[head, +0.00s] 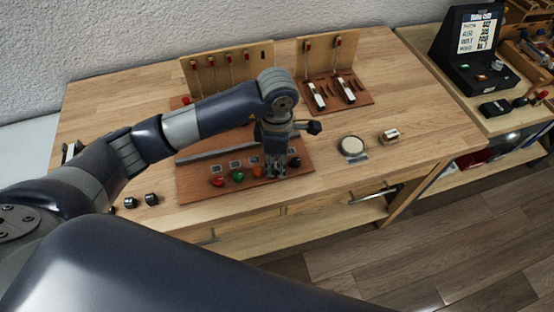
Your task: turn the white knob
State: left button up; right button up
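My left gripper (281,168) points down over the right part of a brown panel board (191,187) on the wooden table. Its fingertips are close to the board's front row of knobs. In that row I see a red knob (217,181), a green knob (238,176), an orange knob (257,171) and a black knob (295,161). No white knob shows; the gripper covers the stretch between the orange and black knobs. The fingers are small and dark, so I cannot tell whether they are open or shut on something. My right gripper is out of view.
A round pale-topped disc (352,146) and a metal cylinder (390,136) lie right of the board. Upright boards with red-tipped parts (230,73) stand behind. Small black blocks (151,199) lie at front left. A black display stand (468,50) stands on the right-hand table.

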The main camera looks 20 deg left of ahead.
pick_arm(q)
grip_shut()
jog(key=shift+f+n+b, duration=0.1)
jog(key=shift+n+b, duration=0.5)
jog(key=shift+n, duration=0.2)
jog(key=shift+n+b, duration=0.3)
jog(key=shift+n, duration=0.4)
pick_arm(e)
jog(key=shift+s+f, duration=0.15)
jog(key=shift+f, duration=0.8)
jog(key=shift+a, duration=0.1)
pick_arm(q)
jog(key=o, duration=0.6)
grip_release()
jog(key=shift+r, duration=0.2)
notch_tip(320, 180, up, 12)
